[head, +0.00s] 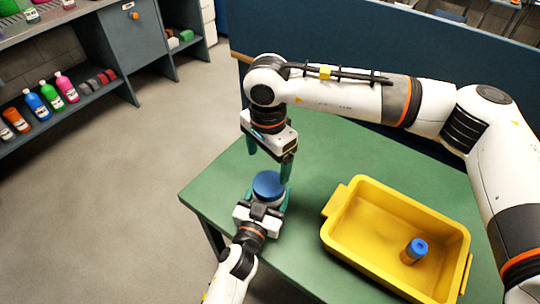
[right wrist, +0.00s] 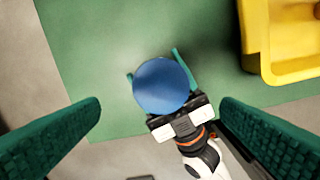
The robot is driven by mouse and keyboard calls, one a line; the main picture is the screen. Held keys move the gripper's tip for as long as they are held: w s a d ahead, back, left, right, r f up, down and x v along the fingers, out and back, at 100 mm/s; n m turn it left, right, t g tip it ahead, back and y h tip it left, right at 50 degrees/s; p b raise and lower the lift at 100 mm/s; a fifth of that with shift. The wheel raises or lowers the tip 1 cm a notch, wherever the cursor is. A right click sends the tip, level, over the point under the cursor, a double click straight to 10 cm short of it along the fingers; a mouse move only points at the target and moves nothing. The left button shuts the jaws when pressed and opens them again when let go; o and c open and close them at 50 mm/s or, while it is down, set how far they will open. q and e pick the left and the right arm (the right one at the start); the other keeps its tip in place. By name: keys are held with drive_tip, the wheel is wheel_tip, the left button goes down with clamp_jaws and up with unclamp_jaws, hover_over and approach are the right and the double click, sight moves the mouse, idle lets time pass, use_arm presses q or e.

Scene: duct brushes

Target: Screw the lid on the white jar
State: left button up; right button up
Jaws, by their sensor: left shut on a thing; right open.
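A round blue lid (head: 268,184) sits on top of the white jar near the table's left edge; whether it is threaded on cannot be told. The lid also shows from above in the right wrist view (right wrist: 161,86), where it hides the jar's body. My left gripper (head: 267,203) is shut on the jar, its green fingers on either side below the lid. My right gripper (head: 270,161) points down just above the lid, open and empty. Its two fingers stand wide apart on either side in the right wrist view (right wrist: 160,110).
A yellow bin (head: 345,232) stands on the green table (head: 330,150), right of the jar, with a blue-capped orange-brown container (head: 413,252) inside. A blue partition (head: 300,45) runs behind the table. Shelves with several bottles (head: 35,105) stand far left.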

sight(270, 184)
drive_tip(key=shift+d+r+n, duration=0.15)
drive_tip(key=shift+d+n, duration=0.05)
drive_tip(key=shift+n, duration=1.1)
drive_tip(key=shift+f, duration=4.05)
drive_tip(key=shift+c, duration=0.6)
drive_tip(key=c, duration=0.9)
use_arm(q)
drive_tip(key=shift+a, duration=0.1)
use_arm(e)
drive_tip(key=m, duration=0.5)
drive_tip(key=shift+s, duration=0.1)
drive_tip(key=o, duration=1.1)
drive_tip(key=shift+o, duration=0.2)
